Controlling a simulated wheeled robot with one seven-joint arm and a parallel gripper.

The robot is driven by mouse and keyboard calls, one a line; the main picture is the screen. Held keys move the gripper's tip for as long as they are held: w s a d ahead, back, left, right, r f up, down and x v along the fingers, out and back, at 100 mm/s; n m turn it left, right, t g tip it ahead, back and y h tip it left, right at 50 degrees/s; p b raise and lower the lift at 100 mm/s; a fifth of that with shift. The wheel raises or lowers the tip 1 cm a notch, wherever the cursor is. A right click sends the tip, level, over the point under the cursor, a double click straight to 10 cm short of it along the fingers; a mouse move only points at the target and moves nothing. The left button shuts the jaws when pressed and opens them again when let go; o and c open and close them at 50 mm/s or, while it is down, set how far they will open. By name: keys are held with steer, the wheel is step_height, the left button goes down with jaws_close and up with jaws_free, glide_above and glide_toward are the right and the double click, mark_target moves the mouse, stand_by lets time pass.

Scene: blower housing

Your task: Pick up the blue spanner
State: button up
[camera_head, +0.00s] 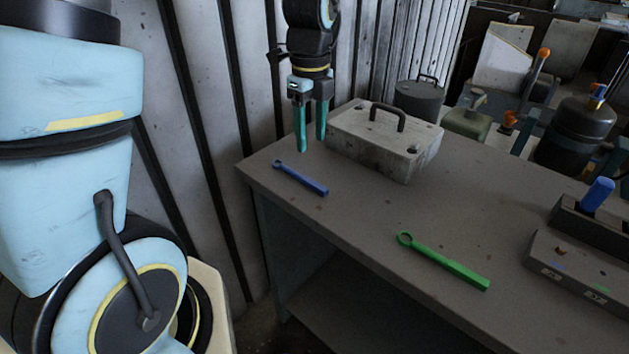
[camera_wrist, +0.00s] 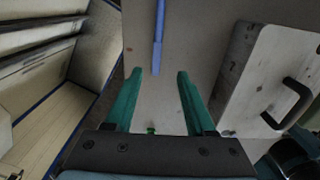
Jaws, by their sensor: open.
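The blue spanner (camera_head: 301,178) lies flat on the table near its left corner, ring end toward the back left. In the wrist view its shaft (camera_wrist: 158,30) runs up out of the frame, ahead of the gap between the fingers. My gripper (camera_head: 311,142) has two teal fingers pointing down, open and empty. It is above the table's left end, over and behind the spanner, and apart from it. The fingers also show in the wrist view (camera_wrist: 158,74). The spanner's far end is cut off in the wrist view.
A grey box with a handle (camera_head: 372,143) stands close to the right of my gripper. A green spanner (camera_head: 443,261) lies nearer the front. A tray with a blue-handled tool (camera_head: 597,195) is at the right. A corrugated wall (camera_head: 215,110) stands behind.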

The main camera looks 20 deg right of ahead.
glide_above(311, 181)
steer(key=f, duration=0.3)
steer(key=f+p, duration=0.1)
steer(key=f, duration=0.1)
steer(key=shift+w+d, duration=0.1)
steer(key=shift+w, duration=0.15)
steer(key=f+p, duration=0.1)
steer(key=f, duration=0.3)
steer(key=shift+s+p, duration=0.4)
steer(key=shift+f, duration=0.6)
jaws_close()
